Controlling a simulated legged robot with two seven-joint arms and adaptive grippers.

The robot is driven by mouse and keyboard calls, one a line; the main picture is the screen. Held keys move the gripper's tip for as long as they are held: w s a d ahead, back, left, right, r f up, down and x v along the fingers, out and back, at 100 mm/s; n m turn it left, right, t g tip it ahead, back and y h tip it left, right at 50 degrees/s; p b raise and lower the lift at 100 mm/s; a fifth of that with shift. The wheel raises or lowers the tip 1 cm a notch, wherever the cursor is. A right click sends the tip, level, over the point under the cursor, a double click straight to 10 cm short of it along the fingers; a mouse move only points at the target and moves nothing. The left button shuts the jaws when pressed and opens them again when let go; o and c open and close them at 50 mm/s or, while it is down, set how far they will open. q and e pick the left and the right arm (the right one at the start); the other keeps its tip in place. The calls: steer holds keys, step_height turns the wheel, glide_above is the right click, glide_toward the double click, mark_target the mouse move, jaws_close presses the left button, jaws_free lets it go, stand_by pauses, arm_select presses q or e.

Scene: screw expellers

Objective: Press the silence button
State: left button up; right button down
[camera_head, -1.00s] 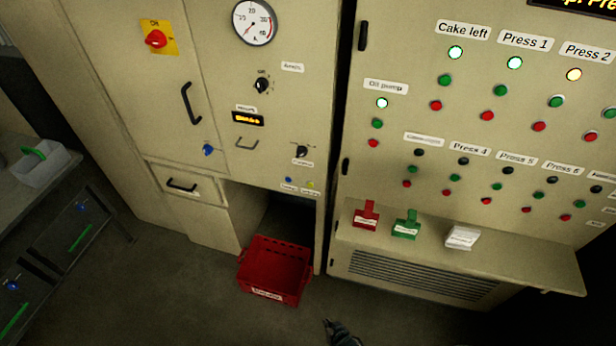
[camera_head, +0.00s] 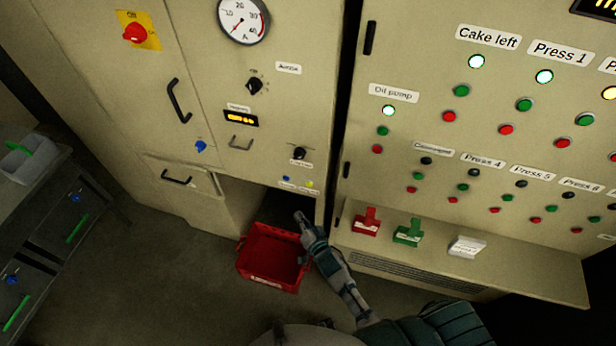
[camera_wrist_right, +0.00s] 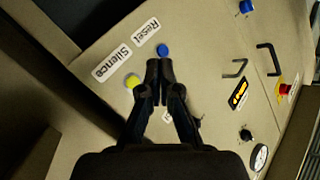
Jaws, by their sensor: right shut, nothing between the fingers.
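The yellow button (camera_wrist_right: 132,82) is beside the label reading "Silence" (camera_wrist_right: 112,63) in the right wrist view. The blue button (camera_wrist_right: 162,50) is beside the label "Reset" (camera_wrist_right: 146,31). In the head view the yellow button (camera_head: 309,184) and the blue button (camera_head: 286,179) are small, low on the left cabinet. My right gripper (camera_head: 299,216) is shut and empty, below these buttons in the head view. In the wrist view its fingertips (camera_wrist_right: 159,63) appear just below the blue button and right of the yellow one. Contact cannot be told. My left gripper is not in view.
A red crate (camera_head: 270,284) stands on the floor beneath my right gripper. A shelf (camera_head: 540,277) with red, green and white tags juts out at the right. Above the buttons are a black knob (camera_head: 299,153) and a handle.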

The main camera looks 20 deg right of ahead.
mark_target(309, 185)
steer(key=shift+w+r, duration=0.2)
steer(key=shift+r, duration=0.45)
steer(key=w+d+b, duration=0.1)
steer(key=w+d, duration=0.4)
steer(key=w, duration=0.2)
steer(key=shift+w+b, duration=0.2)
steer(key=shift+b, duration=0.2)
steer(key=shift+w, duration=0.1)
stand_by(1.1)
